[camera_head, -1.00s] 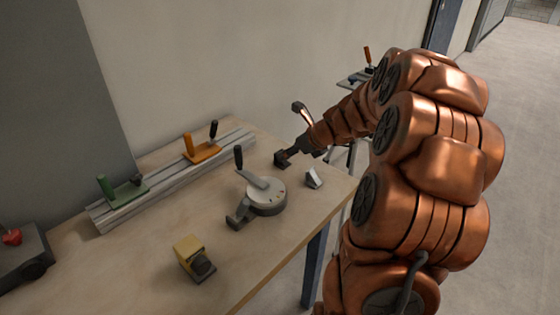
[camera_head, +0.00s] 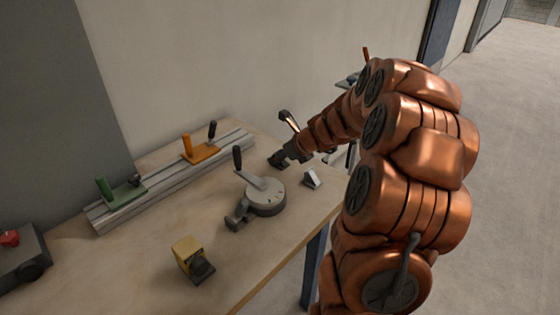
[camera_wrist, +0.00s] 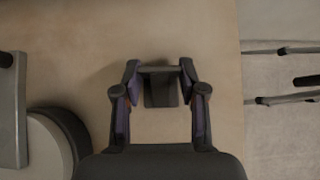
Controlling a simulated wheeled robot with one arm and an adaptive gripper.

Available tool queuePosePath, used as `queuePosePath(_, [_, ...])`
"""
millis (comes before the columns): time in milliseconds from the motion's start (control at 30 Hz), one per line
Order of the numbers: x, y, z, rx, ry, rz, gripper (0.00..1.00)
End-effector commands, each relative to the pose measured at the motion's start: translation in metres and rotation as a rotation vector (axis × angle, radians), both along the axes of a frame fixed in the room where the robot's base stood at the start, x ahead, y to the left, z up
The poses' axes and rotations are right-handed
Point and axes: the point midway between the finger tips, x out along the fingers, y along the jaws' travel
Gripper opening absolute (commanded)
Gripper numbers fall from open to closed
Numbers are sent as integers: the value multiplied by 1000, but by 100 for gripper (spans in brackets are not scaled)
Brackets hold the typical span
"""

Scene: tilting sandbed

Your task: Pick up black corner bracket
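The black corner bracket (camera_wrist: 160,92) lies on the wooden table near its far right part. In the wrist view it sits between the two fingertips of my gripper (camera_wrist: 160,76), its wide upper edge close to both fingers. The fingers are spread apart, one on each side of it; I cannot tell whether they touch it. In the head view my gripper (camera_head: 282,158) is down at the tabletop and hides most of the bracket.
A rail (camera_head: 160,186) carries green and orange-handled clamps along the wall. A yellow-and-black block (camera_head: 190,257) is nearer on the table (camera_head: 130,265).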

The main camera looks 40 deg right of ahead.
Motion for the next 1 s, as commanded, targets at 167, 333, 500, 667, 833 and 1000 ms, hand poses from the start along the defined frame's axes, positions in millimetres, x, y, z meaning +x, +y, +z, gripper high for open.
queuePosePath(167, [0, 0, 0, 0, 0, 0, 18])
queuePosePath(333, [0, 0, 0, 0, 0, 0, 5])
queuePosePath(500, [0, 0, 0, 0, 0, 0, 5])
queuePosePath(667, [0, -1, 13, -5, -1, -1, 4])
queuePosePath(833, [0, -2, 43, -5, -3, -1, 4])
queuePosePath(1000, [0, -2, 73, -4, -3, 0, 4])
